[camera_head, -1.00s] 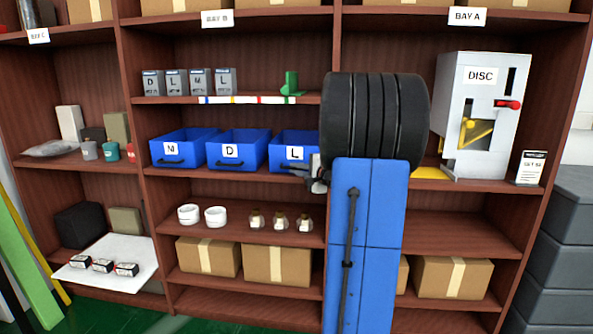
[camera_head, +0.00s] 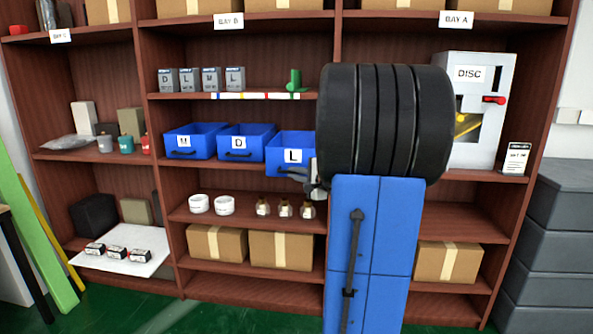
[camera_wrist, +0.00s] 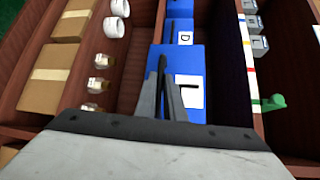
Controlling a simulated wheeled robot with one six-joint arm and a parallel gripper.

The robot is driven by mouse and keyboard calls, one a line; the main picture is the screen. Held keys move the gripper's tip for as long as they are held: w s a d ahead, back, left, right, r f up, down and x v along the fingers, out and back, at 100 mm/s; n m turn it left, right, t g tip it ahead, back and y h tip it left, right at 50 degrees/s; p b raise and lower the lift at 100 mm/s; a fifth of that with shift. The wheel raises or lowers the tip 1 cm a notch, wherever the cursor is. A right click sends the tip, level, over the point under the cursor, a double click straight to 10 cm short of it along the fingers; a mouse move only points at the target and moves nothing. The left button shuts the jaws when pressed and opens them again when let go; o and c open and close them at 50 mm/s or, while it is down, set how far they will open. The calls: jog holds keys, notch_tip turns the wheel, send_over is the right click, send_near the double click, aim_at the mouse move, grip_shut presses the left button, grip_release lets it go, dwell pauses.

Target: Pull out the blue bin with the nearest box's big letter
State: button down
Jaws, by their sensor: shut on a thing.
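The blue bin labelled L (camera_head: 285,142) juts out past the shelf edge, ahead of the other two bins. My gripper (camera_head: 296,174) is shut on its front handle; my arm hides the bin's right end. In the wrist view, my gripper's fingers (camera_wrist: 165,92) meet at the front of the L bin (camera_wrist: 185,60). The blue bins labelled D (camera_head: 262,138) and M (camera_head: 207,130) sit to its left. On the shelf above stand grey boxes lettered D (camera_head: 168,81), L (camera_head: 190,80), M (camera_head: 211,79) and L (camera_head: 235,78). The right-hand L box is nearest the green piece (camera_head: 293,80).
A coloured strip (camera_head: 252,96) runs along the upper shelf edge. White rolls (camera_head: 224,205) and small bottles (camera_head: 285,208) stand on the shelf below the bins. The DISC machine (camera_head: 478,120) stands at right. Green floor shows in front.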

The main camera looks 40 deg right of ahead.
jog(key=shift+s+a, duration=1.05)
jog(key=shift+a, duration=0.25)
jog(key=c, duration=1.8)
grip_release()
jog(key=shift+c, duration=0.2)
jog(key=shift+s, duration=0.1)
jog(key=s+a+r, duration=0.2)
jog(key=s, duration=1.5)
jog(key=shift+r, duration=0.25)
jog(key=shift+w, duration=0.1)
